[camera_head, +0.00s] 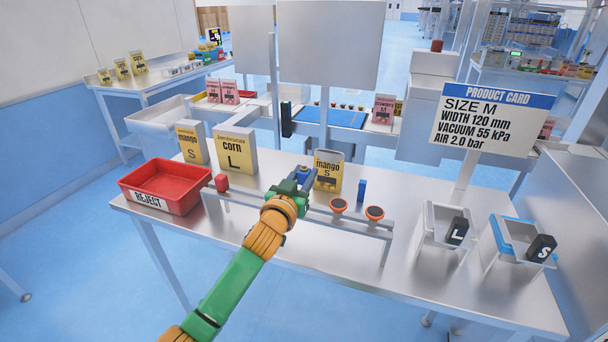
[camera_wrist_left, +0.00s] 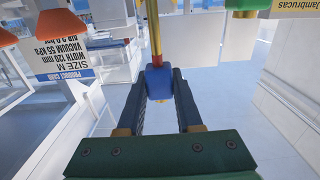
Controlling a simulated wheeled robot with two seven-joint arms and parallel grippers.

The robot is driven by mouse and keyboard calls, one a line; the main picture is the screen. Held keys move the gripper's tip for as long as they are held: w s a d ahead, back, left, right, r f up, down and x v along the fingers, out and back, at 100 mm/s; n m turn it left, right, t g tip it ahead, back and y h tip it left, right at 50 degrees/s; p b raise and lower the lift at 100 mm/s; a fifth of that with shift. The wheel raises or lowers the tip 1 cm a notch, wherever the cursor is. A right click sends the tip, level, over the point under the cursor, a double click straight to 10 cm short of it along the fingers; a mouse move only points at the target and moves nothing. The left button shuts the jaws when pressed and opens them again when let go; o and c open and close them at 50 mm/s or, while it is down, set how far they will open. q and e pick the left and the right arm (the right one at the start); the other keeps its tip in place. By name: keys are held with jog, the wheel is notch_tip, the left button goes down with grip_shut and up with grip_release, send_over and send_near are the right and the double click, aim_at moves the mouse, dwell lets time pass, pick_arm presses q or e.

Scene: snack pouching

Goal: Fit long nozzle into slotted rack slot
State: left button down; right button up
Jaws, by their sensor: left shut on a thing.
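My left gripper (camera_head: 303,183) is shut on a blue block (camera_wrist_left: 158,82), which shows between its fingers in the left wrist view. A thin yellow and red rod (camera_wrist_left: 155,32) extends from the block there; I take this piece to be the long nozzle. The blue block (camera_head: 304,173) also shows at the fingertips in the head view. The gripper is over the middle of a long, narrow metal rack (camera_head: 345,221), hiding part of it. I cannot tell whether the piece touches the rack or where the slot is. My right gripper is not in view.
On the rack are a red piece (camera_head: 222,182) at left and two orange-topped cups (camera_head: 374,213) at right. A blue piece (camera_head: 362,189) stands near them. A red reject bin (camera_head: 165,185) is left; L and S bins (camera_head: 447,225) are right.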

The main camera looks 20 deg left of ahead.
pick_arm(q)
jog(key=shift+f+b, duration=3.25)
jog(key=shift+f, duration=0.8)
jog(key=c, duration=0.5)
grip_release()
jog(key=s, duration=0.7)
jog(key=shift+s+a, duration=0.1)
